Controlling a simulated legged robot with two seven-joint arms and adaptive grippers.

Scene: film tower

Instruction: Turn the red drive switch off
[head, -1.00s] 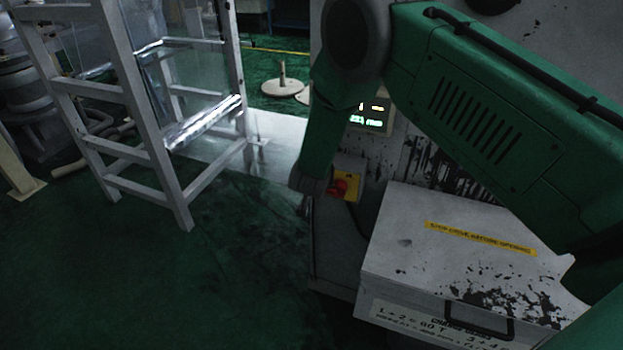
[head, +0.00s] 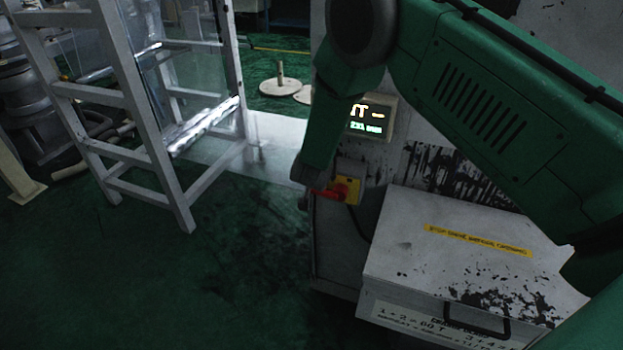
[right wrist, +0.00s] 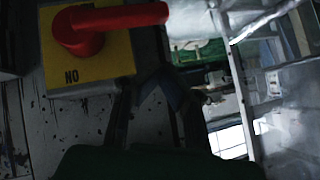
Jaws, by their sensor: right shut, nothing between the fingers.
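The red drive switch (head: 338,190) is a red handle on a yellow plate (head: 350,184), on the front of the grey cabinet. Its handle lies about level and sticks out to the left. In the right wrist view the red handle (right wrist: 115,20) points right across the yellow plate (right wrist: 95,65), which bears letters that read "NO" there. My right gripper (head: 306,196) is shut and empty, just left of the handle's end in the head view; I cannot tell if they touch. Its dark fingers (right wrist: 158,88) show below the handle in the wrist view. My left gripper is not in view.
A lit display (head: 368,118) is above the switch. A worn grey box (head: 400,250) with a yellow label and black handle stands to the lower right. A white frame (head: 120,110) stands left on the green floor. Open floor (head: 220,270) lies in front.

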